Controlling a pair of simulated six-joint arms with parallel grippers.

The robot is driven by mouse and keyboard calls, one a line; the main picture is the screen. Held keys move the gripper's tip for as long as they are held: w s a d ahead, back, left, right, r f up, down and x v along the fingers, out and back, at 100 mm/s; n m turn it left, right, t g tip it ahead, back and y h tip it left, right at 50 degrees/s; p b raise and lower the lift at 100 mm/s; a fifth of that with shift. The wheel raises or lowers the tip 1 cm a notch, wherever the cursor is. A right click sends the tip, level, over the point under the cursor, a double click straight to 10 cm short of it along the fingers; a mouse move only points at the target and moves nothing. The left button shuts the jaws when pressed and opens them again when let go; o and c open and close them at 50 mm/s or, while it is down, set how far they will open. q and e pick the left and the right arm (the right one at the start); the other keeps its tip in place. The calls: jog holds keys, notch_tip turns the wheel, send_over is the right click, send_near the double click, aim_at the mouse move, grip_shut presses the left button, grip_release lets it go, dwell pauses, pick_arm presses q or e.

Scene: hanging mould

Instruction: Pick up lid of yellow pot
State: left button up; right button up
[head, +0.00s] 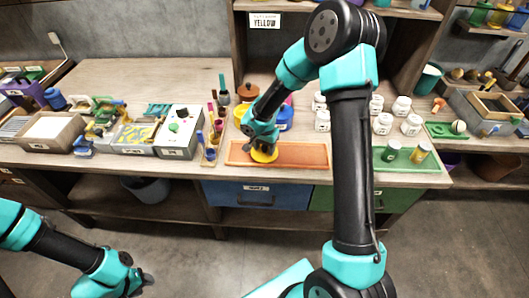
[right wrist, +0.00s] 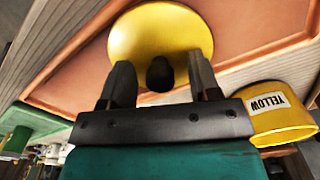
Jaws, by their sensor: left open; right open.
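The yellow lid (right wrist: 155,30), round with a dark knob (right wrist: 160,74), lies on an orange tray (right wrist: 70,75) in the right wrist view. It also shows in the head view (head: 264,156), partly hidden by my right gripper. My right gripper (right wrist: 159,62) is open, with one finger on each side of the knob; I cannot tell whether they touch it. The yellow pot (right wrist: 285,122), labelled YELLOW, stands beside the tray and also shows in the head view (head: 240,116), partly hidden. My left gripper (head: 146,281) is open, low in front of the bench.
A blue pot (head: 285,118) and an orange-brown pot (head: 248,92) stand behind the tray. Several white jars (head: 383,124) and a green tray (head: 430,164) are to the right. The orange tray's right part is bare.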

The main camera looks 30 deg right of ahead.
jog(key=c, duration=1)
jog(key=shift+r, duration=0.1)
jog(key=shift+r, duration=1.8)
jog(key=s+a+r, duration=0.1)
jog(key=s+a, duration=0.7)
jog(key=s, duration=0.5)
jog(key=shift+s+a+r, duration=0.15)
jog(key=shift+s+a, duration=0.05)
jog(key=shift+s, duration=0.15)
